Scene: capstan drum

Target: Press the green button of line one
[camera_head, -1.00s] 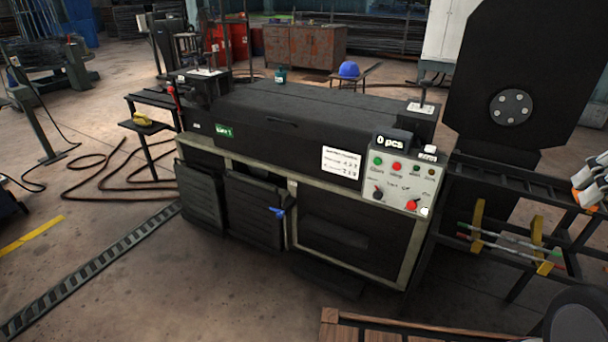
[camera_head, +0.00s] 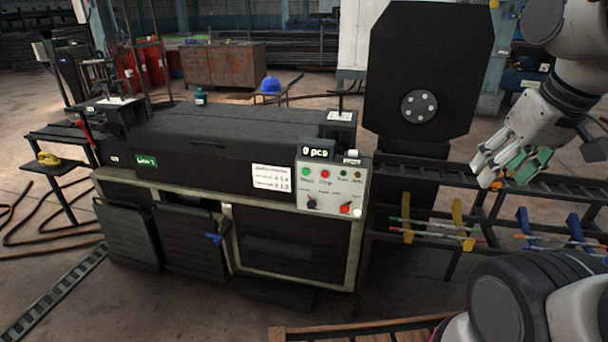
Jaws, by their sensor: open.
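The black machine (camera_head: 240,130) has a green "Line 1" label (camera_head: 147,161) on its left front. Its light grey control panel (camera_head: 333,192) is at the right end, below a small "0 pcs" display (camera_head: 318,151). The green button (camera_head: 306,172) is at the panel's upper left, beside a red button (camera_head: 325,174). My gripper (camera_head: 487,172) is open at the right, well apart from the panel and to its right. Whether anything is between its fingers is hard to tell; greenish parts show near them.
A rack (camera_head: 400,234) with yellow and blue holders and thin rods stands between the panel and my arm. A large black plate (camera_head: 428,70) rises behind it. A blue helmet (camera_head: 270,86) lies on a stand behind the machine.

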